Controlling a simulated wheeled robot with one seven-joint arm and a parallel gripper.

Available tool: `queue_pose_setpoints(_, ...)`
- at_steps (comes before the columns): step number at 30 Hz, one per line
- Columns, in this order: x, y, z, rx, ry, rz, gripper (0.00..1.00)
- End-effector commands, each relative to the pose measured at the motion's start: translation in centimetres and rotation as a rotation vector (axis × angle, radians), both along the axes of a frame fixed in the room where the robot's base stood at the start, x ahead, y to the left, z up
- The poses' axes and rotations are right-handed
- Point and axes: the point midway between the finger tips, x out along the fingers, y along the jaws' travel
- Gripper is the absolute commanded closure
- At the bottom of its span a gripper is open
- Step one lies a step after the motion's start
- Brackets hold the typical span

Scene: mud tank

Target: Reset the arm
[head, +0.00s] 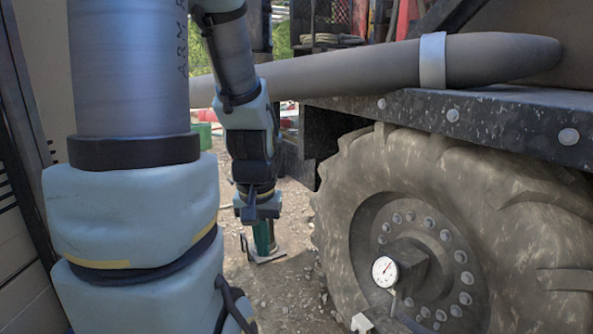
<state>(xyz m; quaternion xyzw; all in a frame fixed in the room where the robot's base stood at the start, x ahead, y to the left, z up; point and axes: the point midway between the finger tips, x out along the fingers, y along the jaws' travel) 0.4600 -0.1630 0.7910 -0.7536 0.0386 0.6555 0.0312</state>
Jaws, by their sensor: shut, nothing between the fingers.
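My arm fills the left of the head view, with a large grey and pale blue link close to the camera. Its far part hangs down beyond that, bent at a pale blue joint. My gripper (259,214) is at the low end of this part, small and dark, pointing down over the gravel. It is shut, and I see nothing held in it. A dark green upright piece with a flat metal foot (265,240) shows just below it; I cannot tell whether they touch.
A big muddy tyre (470,190) stands right of my gripper, with a dial gauge (385,271) at its hub. A dark steel beam (500,115) and a thick grey hose (500,58) run above it. Gravel ground (290,285) lies open between arm and tyre. A dark panel (25,130) is at far left.

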Motion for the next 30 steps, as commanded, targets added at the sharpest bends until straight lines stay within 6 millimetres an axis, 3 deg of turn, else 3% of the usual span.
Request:
queue_pose_setpoints(1,0.0,0.0,3.3,0.000,0.000,0.000,1.00)
queue_pose_setpoints(6,0.0,0.0,8.5,0.000,0.000,0.000,1.00)
queue_pose_setpoints(12,0.0,0.0,13.1,0.000,0.000,-0.001,1.00)
queue_pose_setpoints(18,0.0,0.0,14.7,0.000,0.000,-0.001,1.00)
queue_pose_setpoints(30,0.0,0.0,14.8,0.000,0.000,-0.001,1.00)
